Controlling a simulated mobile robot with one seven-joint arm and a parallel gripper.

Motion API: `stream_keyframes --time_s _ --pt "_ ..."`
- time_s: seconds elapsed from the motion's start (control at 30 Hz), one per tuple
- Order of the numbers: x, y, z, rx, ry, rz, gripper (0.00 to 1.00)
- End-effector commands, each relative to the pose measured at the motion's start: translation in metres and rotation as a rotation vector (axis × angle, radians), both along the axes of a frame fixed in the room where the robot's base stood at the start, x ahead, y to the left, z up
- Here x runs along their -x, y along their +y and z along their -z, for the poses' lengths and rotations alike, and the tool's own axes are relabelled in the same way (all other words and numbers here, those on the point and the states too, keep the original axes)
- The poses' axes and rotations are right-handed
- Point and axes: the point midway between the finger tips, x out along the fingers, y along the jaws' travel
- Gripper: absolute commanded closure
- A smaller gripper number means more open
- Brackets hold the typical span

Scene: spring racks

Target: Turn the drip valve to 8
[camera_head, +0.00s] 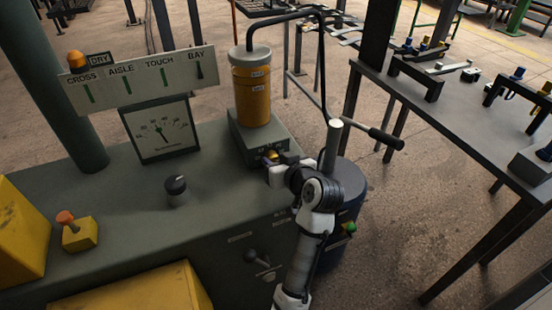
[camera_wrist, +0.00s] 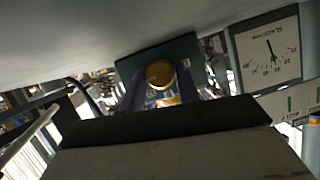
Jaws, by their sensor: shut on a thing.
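The drip valve's brass-yellow knob (camera_head: 271,154) sits on the front of the grey block (camera_head: 243,135) under a tall yellow cylinder. My gripper (camera_head: 275,163) reaches it from the front right and is shut on the knob. In the wrist view the round knob (camera_wrist: 160,74) shows end-on between my two dark fingers (camera_wrist: 161,88). Small pale marks show on the block around the knob, but they are too small to read, so I cannot tell the valve's setting. My wrist hides part of the block's right side.
The yellow cylinder (camera_head: 252,92) has a dark pipe from its top. A dial gauge (camera_head: 161,129), a black knob (camera_head: 176,185) and an orange-topped yellow box (camera_head: 76,232) stand on the grey cabinet (camera_head: 130,205). A dark drum (camera_head: 347,190) stands close behind my wrist.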

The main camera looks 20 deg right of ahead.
Motion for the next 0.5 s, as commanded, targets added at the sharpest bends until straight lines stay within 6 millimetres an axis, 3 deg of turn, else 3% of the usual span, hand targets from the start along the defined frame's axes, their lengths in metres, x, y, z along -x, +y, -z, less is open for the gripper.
stream_keyframes --time_s 0.27,0.3,0.43,0.5 --pt "-0.0001 -0.0001 -0.0010 -0.027 -0.001 -0.001 0.91" --pt "-0.0001 -0.0001 -0.0011 -0.026 -0.001 0.000 0.64" --pt "-0.0001 -0.0001 -0.0009 -0.025 -0.001 0.000 0.47" --pt "0.0000 -0.0001 -0.0008 -0.025 0.000 0.000 0.46"
